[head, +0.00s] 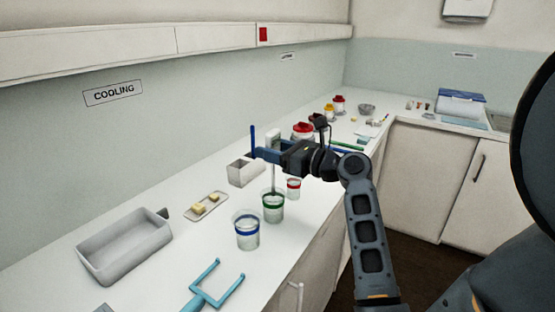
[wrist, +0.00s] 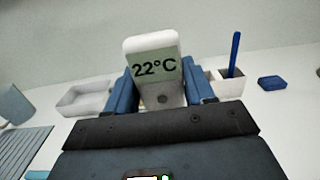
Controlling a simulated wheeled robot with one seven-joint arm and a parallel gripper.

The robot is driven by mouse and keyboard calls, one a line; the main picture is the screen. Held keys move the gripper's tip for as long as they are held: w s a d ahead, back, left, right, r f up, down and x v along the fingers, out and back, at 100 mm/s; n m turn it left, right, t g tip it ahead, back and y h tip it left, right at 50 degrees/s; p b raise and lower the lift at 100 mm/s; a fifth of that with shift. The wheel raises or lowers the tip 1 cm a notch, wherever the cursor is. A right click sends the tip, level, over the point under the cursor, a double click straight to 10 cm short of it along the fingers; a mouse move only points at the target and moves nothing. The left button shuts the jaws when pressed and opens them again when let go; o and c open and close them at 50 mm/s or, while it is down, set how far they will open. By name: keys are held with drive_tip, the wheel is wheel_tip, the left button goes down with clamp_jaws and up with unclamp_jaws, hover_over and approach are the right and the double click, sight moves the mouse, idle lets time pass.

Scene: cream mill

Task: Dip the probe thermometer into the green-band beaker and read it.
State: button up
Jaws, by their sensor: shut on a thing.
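My gripper (head: 264,153) is shut on the probe thermometer (wrist: 152,45), whose white head stands upright between the blue fingers in the wrist view. Its display reads 22°C. In the head view the thin stem (head: 273,178) points down into the mouth of the green-band beaker (head: 272,211). The tip's depth in the beaker is too small to tell. The blue-band beaker (head: 247,235) stands nearer, to the left, and the red-band beaker (head: 293,190) stands behind, to the right.
A grey tray (head: 123,255) and a small dish (head: 217,208) with yellow cubes stand left of the beakers. A white box (head: 243,174) with a blue stick is behind. A light-blue forked tool (head: 215,293) lies near the front edge. Red-lidded jars stand farther back.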

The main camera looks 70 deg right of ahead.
sight(272, 131)
drive_tip(key=shift+r+p, duration=0.4)
drive_tip(key=shift+r, duration=2.1)
drive_tip(key=m+h, duration=0.1)
drive_tip(key=h, duration=0.1)
drive_tip(key=shift+w+a+m+g+h, duration=0.1)
drive_tip(key=shift+a+m+g+h, duration=0.05)
drive_tip(key=shift+m+g+h, duration=0.95)
drive_tip(key=shift+m+h, duration=0.2)
drive_tip(key=shift+h, duration=0.3)
